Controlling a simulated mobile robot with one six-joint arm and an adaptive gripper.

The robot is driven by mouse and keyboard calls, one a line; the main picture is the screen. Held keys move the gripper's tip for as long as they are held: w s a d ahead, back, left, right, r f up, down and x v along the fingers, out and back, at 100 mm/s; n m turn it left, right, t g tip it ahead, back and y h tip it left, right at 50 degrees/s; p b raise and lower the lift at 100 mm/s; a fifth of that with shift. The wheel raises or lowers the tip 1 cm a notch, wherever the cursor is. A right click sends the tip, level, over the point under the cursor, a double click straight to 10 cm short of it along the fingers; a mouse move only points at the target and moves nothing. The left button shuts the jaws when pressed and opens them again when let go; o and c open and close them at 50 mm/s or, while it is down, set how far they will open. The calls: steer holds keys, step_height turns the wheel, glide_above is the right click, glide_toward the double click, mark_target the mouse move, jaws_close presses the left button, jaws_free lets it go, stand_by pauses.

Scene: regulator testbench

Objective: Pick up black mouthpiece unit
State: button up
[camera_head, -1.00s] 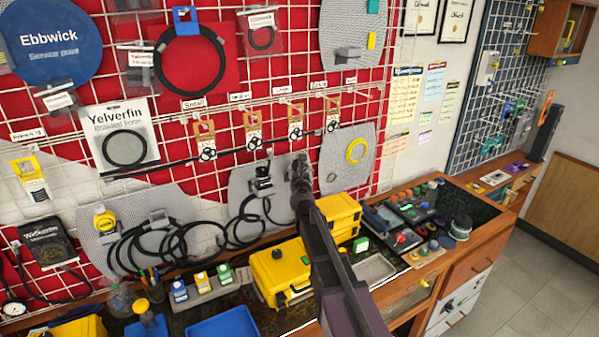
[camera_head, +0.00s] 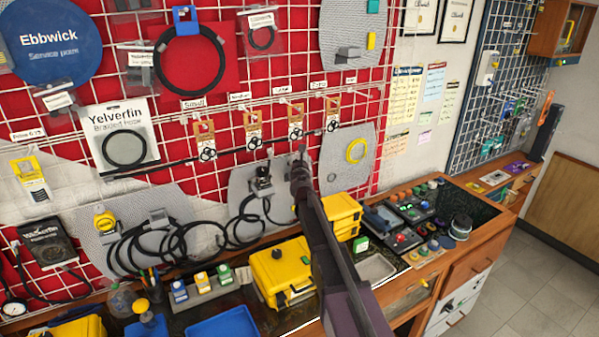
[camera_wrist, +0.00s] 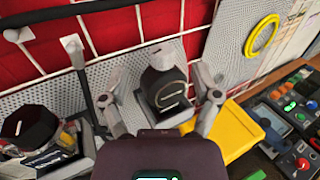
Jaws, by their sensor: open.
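A round black unit with a small label, which looks like the black mouthpiece unit (camera_wrist: 166,84), sits in a grey holder against the perforated panel in the wrist view. My gripper (camera_wrist: 160,98) is open, with one grey finger on each side of it. I cannot tell whether the fingers touch it. In the head view my gripper (camera_head: 299,168) is in front of the grey panel and hides that spot. Another black unit (camera_head: 262,180) hangs to its left on the same panel; a dark-topped unit also shows at the left of the wrist view (camera_wrist: 30,128).
Black hoses (camera_head: 150,245) loop across the wall to the left. A yellow case (camera_head: 282,268) and another yellow case (camera_head: 343,212) stand on the bench below. A yellow ring (camera_head: 357,150) hangs to the right. Control boxes (camera_head: 405,210) crowd the right bench.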

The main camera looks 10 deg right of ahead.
steer(key=shift+w+d+f, duration=0.1)
steer(key=shift+w+d, duration=0.1)
steer(key=shift+w, duration=1)
steer(key=shift+w+d, duration=0.2)
steer(key=shift+w, duration=1)
steer(key=shift+c, duration=0.2)
jaws_close()
